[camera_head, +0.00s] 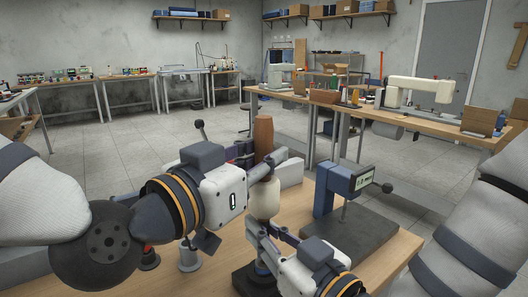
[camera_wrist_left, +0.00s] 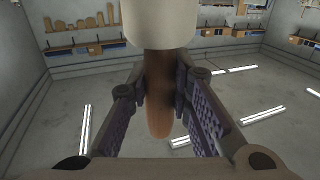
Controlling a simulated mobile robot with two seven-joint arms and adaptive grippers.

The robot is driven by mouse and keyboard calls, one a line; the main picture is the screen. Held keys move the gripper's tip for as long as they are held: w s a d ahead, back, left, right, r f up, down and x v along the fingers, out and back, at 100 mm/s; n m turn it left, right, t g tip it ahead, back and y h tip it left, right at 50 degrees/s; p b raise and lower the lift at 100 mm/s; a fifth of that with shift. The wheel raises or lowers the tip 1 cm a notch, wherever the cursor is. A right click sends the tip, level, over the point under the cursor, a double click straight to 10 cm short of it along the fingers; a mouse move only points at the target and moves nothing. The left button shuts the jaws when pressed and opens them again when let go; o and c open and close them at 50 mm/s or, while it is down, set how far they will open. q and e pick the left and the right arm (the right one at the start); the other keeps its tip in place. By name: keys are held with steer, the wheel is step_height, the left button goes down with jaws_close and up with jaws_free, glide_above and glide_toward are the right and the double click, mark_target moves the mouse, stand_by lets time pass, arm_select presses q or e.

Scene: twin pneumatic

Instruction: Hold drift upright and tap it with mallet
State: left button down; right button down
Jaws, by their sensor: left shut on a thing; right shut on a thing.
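The mallet has a brown handle (camera_head: 263,132) pointing up and a cream head (camera_head: 264,200) at its lower end. My left gripper (camera_head: 262,160) is shut on the handle just above the head. The left wrist view shows the brown handle (camera_wrist_left: 160,110) between both fingers, with the cream head (camera_wrist_left: 158,22) beside them. My right gripper (camera_head: 264,248) is lower, directly below the mallet head, with its fingers closed together above a dark block. The drift in it is mostly hidden by the fingers and the head; whether the head touches it I cannot tell.
The dark block (camera_head: 246,282) stands on the wooden table (camera_head: 222,272). A blue-grey gauge stand (camera_head: 325,190) on a dark plate (camera_head: 350,240) is to the right. A grey cone-shaped piece (camera_head: 189,258) and a red-based one (camera_head: 149,260) stand at left.

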mark_target(265, 115)
arm_select(q)
steer(key=shift+f, duration=0.15)
steer(key=shift+r, duration=1.55)
steer(key=shift+r, duration=0.1)
steer(key=shift+r, duration=1.95)
arm_select(e)
steer(key=c, duration=1.5)
jaws_free()
steer(key=shift+c, duration=0.2)
